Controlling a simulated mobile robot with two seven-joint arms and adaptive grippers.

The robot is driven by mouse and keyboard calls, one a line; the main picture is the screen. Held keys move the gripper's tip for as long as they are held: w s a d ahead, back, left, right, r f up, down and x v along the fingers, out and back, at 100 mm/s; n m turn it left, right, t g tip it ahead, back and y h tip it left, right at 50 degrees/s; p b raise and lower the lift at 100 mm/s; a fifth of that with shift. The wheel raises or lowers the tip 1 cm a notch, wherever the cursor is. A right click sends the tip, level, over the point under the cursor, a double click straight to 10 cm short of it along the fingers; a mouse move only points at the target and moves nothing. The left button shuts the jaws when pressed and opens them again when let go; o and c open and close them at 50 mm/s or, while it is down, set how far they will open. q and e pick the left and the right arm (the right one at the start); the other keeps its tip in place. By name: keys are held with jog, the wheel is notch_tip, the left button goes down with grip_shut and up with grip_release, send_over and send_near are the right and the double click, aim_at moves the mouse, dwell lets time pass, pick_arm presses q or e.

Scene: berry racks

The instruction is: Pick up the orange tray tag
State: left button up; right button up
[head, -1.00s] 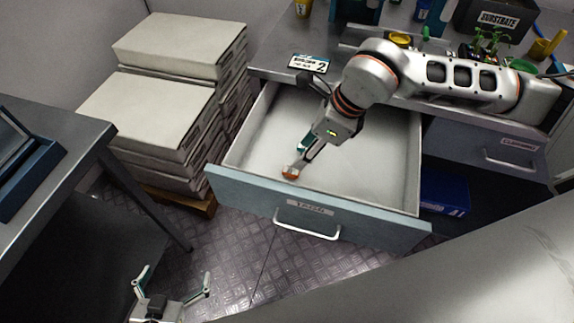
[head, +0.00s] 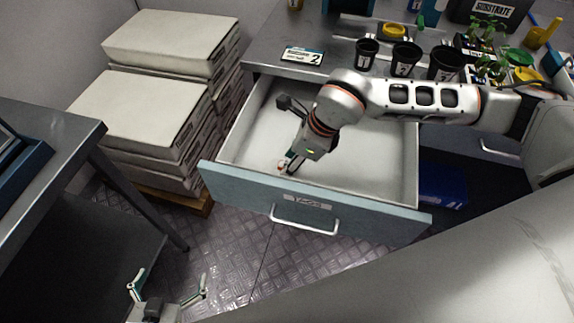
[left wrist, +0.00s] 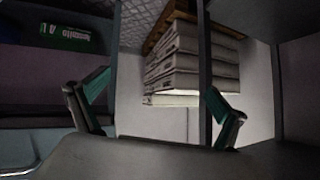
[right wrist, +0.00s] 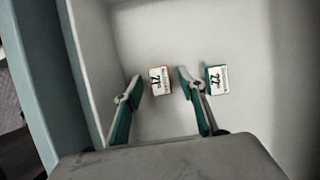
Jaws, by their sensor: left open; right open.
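The orange tray tag (right wrist: 161,81) lies flat on the floor of the open drawer, a white card with an orange edge marked 21. In the right wrist view it sits between the fingertips of my right gripper (right wrist: 160,80), which is open, with a gap on each side. How high the fingertips are above it I cannot tell. In the head view my right gripper (head: 288,164) is down in the drawer and mostly hides the tag. A teal-edged tag (right wrist: 217,79) marked 22 lies to the right, outside the fingers. My left gripper (head: 169,282) is open and empty, low at left.
The drawer's front panel (head: 310,207) and side walls surround my right gripper. Above it, the bench (head: 275,45) holds a number 2 sign (head: 303,56), black pots (head: 405,58) and seedlings. Stacked boxes (head: 150,105) stand left of the drawer.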

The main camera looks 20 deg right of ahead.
jog(key=c, duration=0.9)
